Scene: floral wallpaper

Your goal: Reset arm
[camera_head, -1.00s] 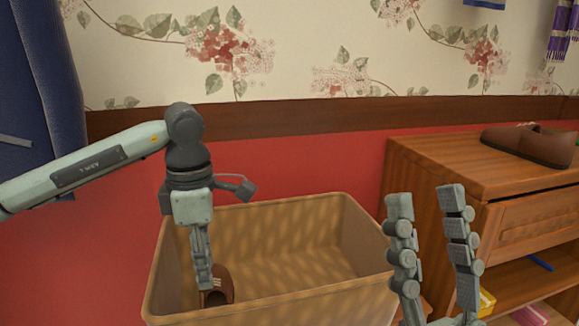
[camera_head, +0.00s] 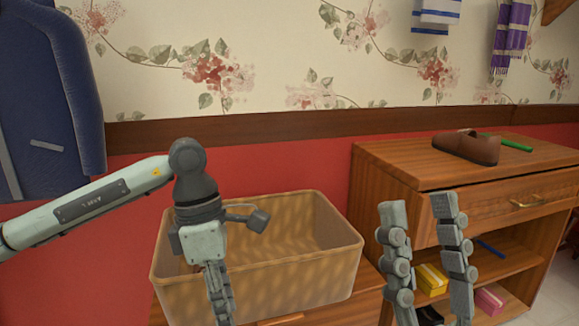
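My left gripper (camera_head: 221,308) points down in front of the near left part of the tan box (camera_head: 315,283). Its fingers are seen edge-on, so I cannot tell whether they are open or shut, and no held object shows. My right gripper (camera_head: 418,207) is upright at the lower right, in front of the wooden cabinet (camera_head: 385,168). Its two fingers stand apart with nothing between them. Part of the box interior is hidden by my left arm.
A brown shoe (camera_head: 467,148) and a green item (camera_head: 508,143) lie on the cabinet top. Yellow (camera_head: 431,280) and pink (camera_head: 489,300) boxes sit on lower shelves. A blue jacket (camera_head: 45,95) hangs at the left; a purple scarf (camera_head: 511,40) hangs upper right.

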